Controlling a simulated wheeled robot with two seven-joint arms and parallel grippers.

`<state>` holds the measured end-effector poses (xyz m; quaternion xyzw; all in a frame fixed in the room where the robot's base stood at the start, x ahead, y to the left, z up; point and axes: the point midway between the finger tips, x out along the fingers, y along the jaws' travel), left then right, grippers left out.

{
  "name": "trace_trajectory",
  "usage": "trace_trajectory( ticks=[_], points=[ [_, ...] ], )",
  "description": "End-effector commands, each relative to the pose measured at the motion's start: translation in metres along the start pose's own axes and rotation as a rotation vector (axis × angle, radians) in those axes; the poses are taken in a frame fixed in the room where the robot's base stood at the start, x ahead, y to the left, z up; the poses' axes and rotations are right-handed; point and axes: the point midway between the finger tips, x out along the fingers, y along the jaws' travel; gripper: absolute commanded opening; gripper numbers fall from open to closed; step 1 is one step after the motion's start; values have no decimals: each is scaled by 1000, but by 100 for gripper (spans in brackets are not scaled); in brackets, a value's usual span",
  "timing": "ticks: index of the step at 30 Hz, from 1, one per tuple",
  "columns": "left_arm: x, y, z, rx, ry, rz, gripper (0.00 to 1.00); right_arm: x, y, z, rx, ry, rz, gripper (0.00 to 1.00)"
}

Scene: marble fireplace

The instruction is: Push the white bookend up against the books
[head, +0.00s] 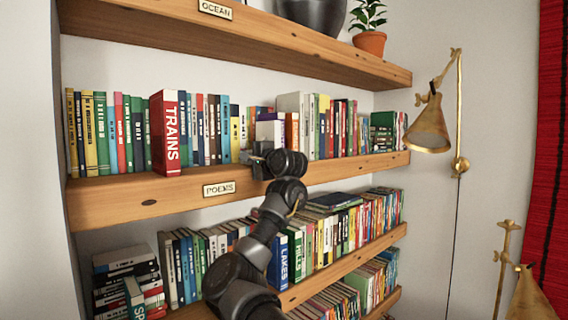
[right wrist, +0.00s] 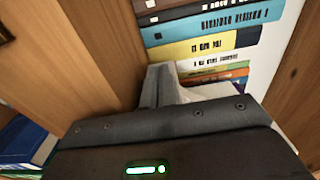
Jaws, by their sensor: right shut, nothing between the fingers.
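The white bookend (head: 270,131) appears as a pale upright block on the POEMS shelf, near the middle of the book row. In the right wrist view a white surface (right wrist: 208,91), apparently the bookend, shows just beside the fingertips, mostly hidden by my gripper. The books (head: 215,130) stand upright to its left; they also show in the right wrist view (right wrist: 200,47). My right gripper (head: 258,158) is shut and empty, at the shelf's front edge close to the bookend; its fingers also show in the right wrist view (right wrist: 160,84). I cannot tell whether it touches the bookend. My left gripper is out of view.
A red TRAINS book (head: 168,133) stands forward in the row. More books (head: 318,125) stand right of the bookend. The wooden shelf (head: 120,198) bears a POEMS plate (head: 219,189). Another shelf (head: 250,40) hangs above. A brass lamp (head: 430,125) is on the right wall.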

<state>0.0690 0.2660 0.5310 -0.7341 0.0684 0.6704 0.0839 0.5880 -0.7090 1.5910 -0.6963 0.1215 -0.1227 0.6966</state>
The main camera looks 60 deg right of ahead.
Motion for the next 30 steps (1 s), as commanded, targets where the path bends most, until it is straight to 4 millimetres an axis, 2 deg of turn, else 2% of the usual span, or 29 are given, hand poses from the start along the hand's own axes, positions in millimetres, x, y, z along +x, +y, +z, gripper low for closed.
trace_trajectory(
  ticks=[30],
  points=[
    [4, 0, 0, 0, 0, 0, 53, 1, 3, -32, 2, 2, 1, 0]
  ],
)
